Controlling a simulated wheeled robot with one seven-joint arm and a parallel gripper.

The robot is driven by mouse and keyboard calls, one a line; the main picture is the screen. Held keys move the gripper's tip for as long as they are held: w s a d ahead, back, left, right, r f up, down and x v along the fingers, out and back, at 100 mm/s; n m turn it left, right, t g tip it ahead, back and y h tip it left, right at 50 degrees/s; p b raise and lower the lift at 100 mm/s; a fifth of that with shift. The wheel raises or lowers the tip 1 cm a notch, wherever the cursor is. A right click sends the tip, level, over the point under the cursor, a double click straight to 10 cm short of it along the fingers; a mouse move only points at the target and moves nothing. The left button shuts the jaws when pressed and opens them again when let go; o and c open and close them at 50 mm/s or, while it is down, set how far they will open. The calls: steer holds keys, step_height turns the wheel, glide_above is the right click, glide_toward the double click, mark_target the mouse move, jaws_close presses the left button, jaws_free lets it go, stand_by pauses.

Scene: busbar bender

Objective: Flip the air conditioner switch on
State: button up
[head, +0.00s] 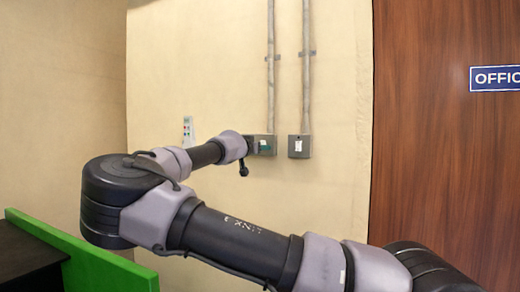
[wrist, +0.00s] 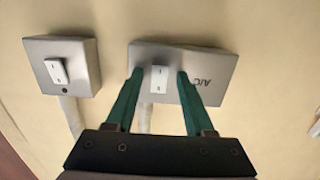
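The air conditioner switch is a white rocker (wrist: 159,79) on a grey wall box marked A/C (wrist: 208,68), which appears upside down in the wrist view. My gripper (wrist: 160,74) has two green fingers, spread apart with one on each side of the rocker and nothing held between them. The fingertips overlap the box's face in the picture; I cannot tell whether they touch it. In the head view the A/C box (head: 271,146) is partly hidden behind my gripper (head: 261,144) and wrist. The rocker's position is too unclear to tell.
A second grey box (wrist: 83,63) with its own white rocker sits beside the A/C box; it also shows in the head view (head: 299,153). Conduits (head: 306,75) run up the wall. A small white panel (head: 188,130) is left. A green-edged surface (head: 85,258) stands lower left.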

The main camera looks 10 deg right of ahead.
steer(key=shift+s, duration=0.1)
steer(key=v, duration=1)
steer(key=shift+s+a, duration=0.2)
steer(key=shift+s, duration=0.05)
